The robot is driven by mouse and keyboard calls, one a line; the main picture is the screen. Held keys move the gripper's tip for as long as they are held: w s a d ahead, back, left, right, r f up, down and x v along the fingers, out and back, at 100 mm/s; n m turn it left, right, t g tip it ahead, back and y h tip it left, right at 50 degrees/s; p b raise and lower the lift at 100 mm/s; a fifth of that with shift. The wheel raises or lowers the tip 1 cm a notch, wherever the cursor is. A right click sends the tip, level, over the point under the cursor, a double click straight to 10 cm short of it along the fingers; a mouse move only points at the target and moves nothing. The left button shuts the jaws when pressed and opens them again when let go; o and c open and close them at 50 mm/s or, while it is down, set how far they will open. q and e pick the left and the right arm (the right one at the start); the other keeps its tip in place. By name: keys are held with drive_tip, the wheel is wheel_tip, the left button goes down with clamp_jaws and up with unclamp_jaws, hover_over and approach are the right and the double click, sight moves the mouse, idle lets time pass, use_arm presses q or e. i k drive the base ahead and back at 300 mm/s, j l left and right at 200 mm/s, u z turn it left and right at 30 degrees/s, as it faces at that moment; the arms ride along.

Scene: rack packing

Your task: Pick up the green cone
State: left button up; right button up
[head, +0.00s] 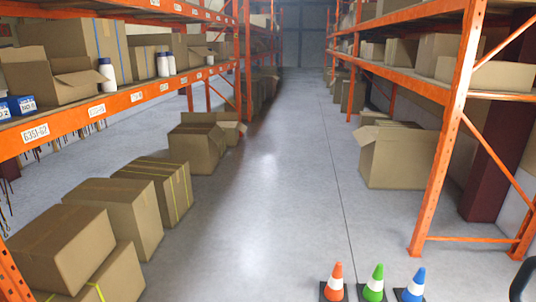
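The green cone (375,280) stands upright at the bottom right of the head view. It has a white band and a dark square base, partly cut off by the lower edge of the picture. An orange cone (335,279) stands just left of it and a blue cone (415,283) just right of it. The three cones stand in a row, close together. Neither of my grippers can be made out in the head view.
Orange racks with boxes stand on the left (150,88) and right (447,140). Cardboard boxes (118,212) line the floor at left. A box (400,160) sits under the right rack. The grey aisle floor (270,200) between them is clear. A dark curved object (522,280) shows at the lower right edge.

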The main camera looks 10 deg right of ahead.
sight(374, 290)
drive_tip(key=i+l+z, duration=0.15)
drive_tip(key=i+z, duration=0.35)
drive_tip(key=i, duration=0.3)
drive_tip(key=i+j+z, duration=0.1)
drive_tip(key=i+z, duration=0.35)
drive_tip(key=i, duration=0.35)
